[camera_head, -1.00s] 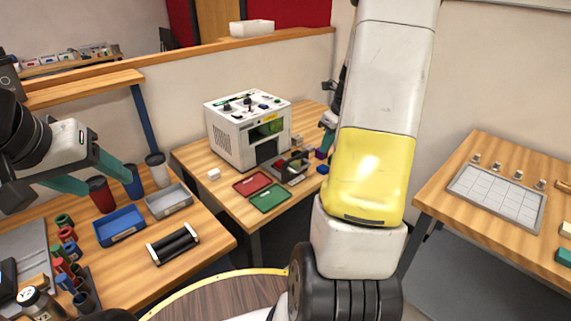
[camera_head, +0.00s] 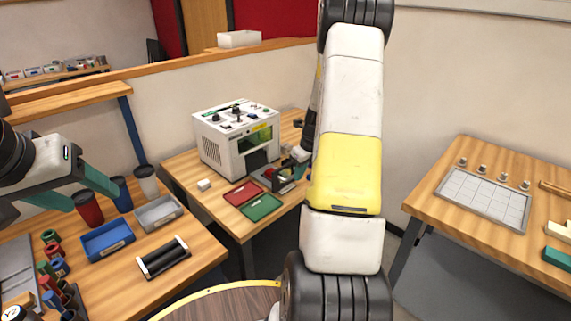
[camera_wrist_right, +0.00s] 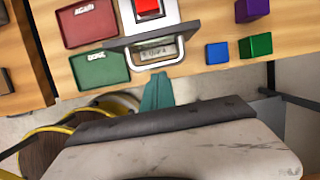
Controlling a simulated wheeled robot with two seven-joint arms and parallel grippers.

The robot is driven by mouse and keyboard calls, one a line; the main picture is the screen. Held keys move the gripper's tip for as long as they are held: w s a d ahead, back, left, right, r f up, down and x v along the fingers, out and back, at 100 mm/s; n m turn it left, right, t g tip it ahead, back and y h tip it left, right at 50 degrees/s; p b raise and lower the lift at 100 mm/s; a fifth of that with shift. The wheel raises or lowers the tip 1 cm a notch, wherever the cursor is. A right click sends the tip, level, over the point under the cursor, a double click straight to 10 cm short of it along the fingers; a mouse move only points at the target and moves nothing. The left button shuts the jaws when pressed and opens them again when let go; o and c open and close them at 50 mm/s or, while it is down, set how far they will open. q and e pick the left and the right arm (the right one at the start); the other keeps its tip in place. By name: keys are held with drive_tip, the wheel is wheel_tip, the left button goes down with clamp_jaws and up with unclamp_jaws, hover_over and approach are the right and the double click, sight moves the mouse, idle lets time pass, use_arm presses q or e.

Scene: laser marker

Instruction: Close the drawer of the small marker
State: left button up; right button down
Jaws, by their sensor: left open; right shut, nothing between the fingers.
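The small marker (camera_head: 238,140) is a white box machine with a green window and knobs on top, on the middle table. Its drawer (camera_head: 268,178) is pulled out at the front. In the right wrist view the drawer's dark front (camera_wrist_right: 152,37) has a labelled plate below it, and a red piece (camera_wrist_right: 148,8) sits behind it. My right gripper (camera_wrist_right: 157,82) is shut and empty, its teal fingertips just outside the drawer front; I cannot tell whether they touch. My right arm partly hides that area in the head view. My left gripper (camera_head: 96,201) is open over the left table.
A red tray (camera_head: 243,192) and a green tray (camera_head: 261,207) lie beside the drawer. A blue cube (camera_wrist_right: 217,53), a green block (camera_wrist_right: 258,45) and a purple cube (camera_wrist_right: 250,10) stand on its other side. Cups and bins crowd the left table.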

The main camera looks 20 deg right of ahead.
drive_tip(key=shift+w+a, duration=0.1)
drive_tip(key=shift+w, duration=0.05)
drive_tip(key=w+a, duration=0.2)
drive_tip(key=w, duration=0.2)
drive_tip(key=w+a, duration=0.1)
drive_tip(key=w, duration=0.4)
drive_tip(key=w+a, duration=0.2)
drive_tip(key=w, duration=0.2)
drive_tip(key=shift+w+a, duration=0.2)
drive_tip(key=shift+a, duration=0.1)
drive_tip(key=shift+w+a+r, duration=0.15)
drive_tip(key=shift+w+a, duration=0.05)
drive_tip(key=shift+w, duration=0.35)
